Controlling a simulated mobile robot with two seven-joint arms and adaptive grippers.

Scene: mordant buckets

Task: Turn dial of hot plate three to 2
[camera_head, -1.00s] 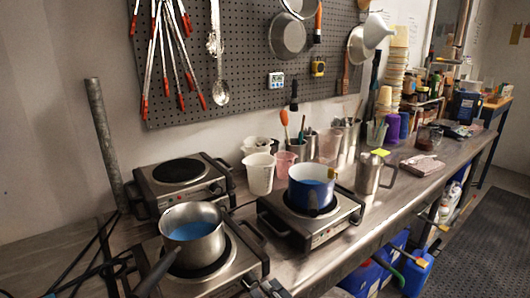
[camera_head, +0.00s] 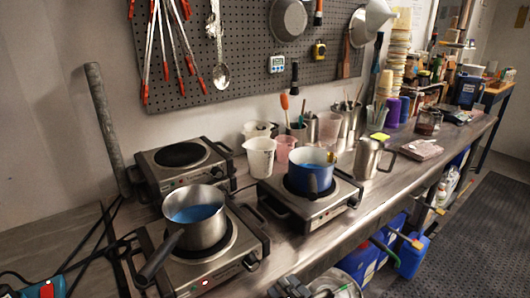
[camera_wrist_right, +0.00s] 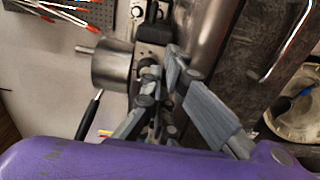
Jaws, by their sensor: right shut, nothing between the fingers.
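Three hot plates show in the head view: one at the back left (camera_head: 142,170), one at the front left (camera_head: 262,250) under a steel saucepan (camera_head: 205,232), and one at the right (camera_head: 345,203) under a blue pot (camera_head: 312,181). Their controls are on the front faces; the dial settings are too small to read. A small red light (camera_head: 203,283) shows on the front-left plate. My right gripper (camera_head: 290,288) is at the bottom edge, in front of the front-left plate. In the wrist view its fingers (camera_wrist_right: 163,75) are shut and empty, near a dial panel (camera_wrist_right: 150,25) and a metal pot (camera_wrist_right: 112,68).
White beakers (camera_head: 260,158) and a steel jug (camera_head: 367,158) stand behind and beside the right plate. A pegboard (camera_head: 245,70) with hanging tools is on the wall. Black cables lie at the left. Blue containers (camera_head: 410,255) stand below the bench edge.

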